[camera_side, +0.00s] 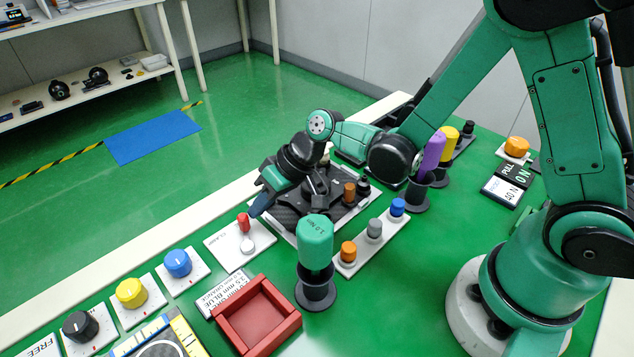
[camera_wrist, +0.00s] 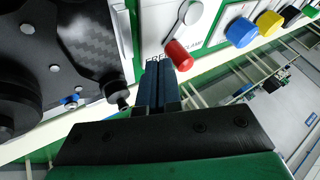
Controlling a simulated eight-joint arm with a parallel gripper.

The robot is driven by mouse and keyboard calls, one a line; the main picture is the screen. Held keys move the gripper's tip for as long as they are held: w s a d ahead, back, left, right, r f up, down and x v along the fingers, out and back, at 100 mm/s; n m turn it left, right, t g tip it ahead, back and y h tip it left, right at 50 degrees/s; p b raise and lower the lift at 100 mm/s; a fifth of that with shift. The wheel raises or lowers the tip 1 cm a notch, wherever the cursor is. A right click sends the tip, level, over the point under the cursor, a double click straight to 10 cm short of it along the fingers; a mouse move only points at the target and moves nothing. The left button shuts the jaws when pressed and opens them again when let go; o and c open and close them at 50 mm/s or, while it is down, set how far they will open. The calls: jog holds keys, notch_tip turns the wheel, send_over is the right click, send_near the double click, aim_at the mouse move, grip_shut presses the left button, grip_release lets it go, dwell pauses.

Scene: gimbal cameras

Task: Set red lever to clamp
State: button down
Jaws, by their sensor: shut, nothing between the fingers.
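The red lever (camera_side: 243,222) sits on a white plate (camera_side: 222,243) near the table's far edge, with a round pale pivot below its red handle. The plate has small printed lettering that is hard to read. In the wrist view the red handle (camera_wrist: 179,55) lies just right of my fingertips, and partly covered words are printed by it. My gripper (camera_side: 254,212) is shut and empty, its dark fingers pointing down just right of the handle in the side view. The closed fingers (camera_wrist: 158,66) also show in the wrist view. I cannot tell whether they touch the handle.
A black drone-like device (camera_side: 313,200) stands right behind the gripper. A green-handled driver (camera_side: 315,245) stands upright nearer, beside a red tray (camera_side: 296,322). Blue (camera_side: 177,263), yellow (camera_side: 131,293) and black (camera_side: 80,327) knobs line the left.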

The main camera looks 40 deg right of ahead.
jog(key=shift+w+a+n+g+y, duration=0.2)
jog(key=shift+w+n+g+y, duration=0.25)
jog(key=shift+n, duration=0.45)
jog(key=shift+w+a+n+g, duration=0.15)
jog(key=shift+n+g, duration=0.1)
jog(key=shift+n, duration=0.15)
jog(key=n+g, duration=0.1)
jog(key=w+a+n+g, duration=0.1)
jog(key=n, duration=0.1)
jog(key=shift+y, duration=0.25)
jog(key=a+n+g, duration=0.1)
jog(key=n+g, duration=0.1)
jog(key=n, duration=0.1)
jog(key=shift+w+a+n, duration=0.3)
jog(key=shift+w+a, duration=0.05)
jog(key=shift+a, duration=0.45)
jog(key=shift+w, duration=0.1)
jog(key=shift+d, duration=0.1)
jog(key=shift+s+d, duration=0.3)
jog(key=shift+s, duration=0.55)
